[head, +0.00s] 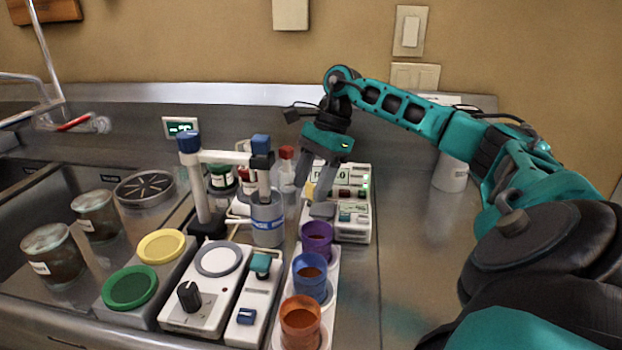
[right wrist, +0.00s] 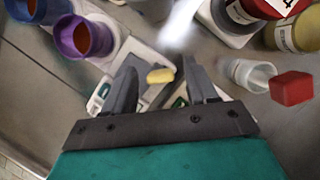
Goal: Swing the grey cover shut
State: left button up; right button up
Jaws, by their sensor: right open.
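My right gripper (head: 314,192) reaches down over the white device with a lit display (head: 352,177) at the back of the counter. In the right wrist view its two fingers (right wrist: 160,66) are apart with nothing gripped between them. A small grey plate, which looks like the grey cover (head: 322,210), is at the device's front left, just below the fingertips. Its angle is hard to tell. A yellow piece (right wrist: 160,76) shows between the fingers in the right wrist view, partly over a grey surface. My left gripper is not in view.
Purple (head: 317,236), blue (head: 310,275) and orange (head: 300,318) cups stand in a white rack in front. A grey canister (head: 268,222) and a blue-topped stand are left of the gripper.

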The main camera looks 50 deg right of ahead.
jog(key=p+v, duration=0.2)
jog(key=v, duration=1)
jog(key=shift+d, duration=0.1)
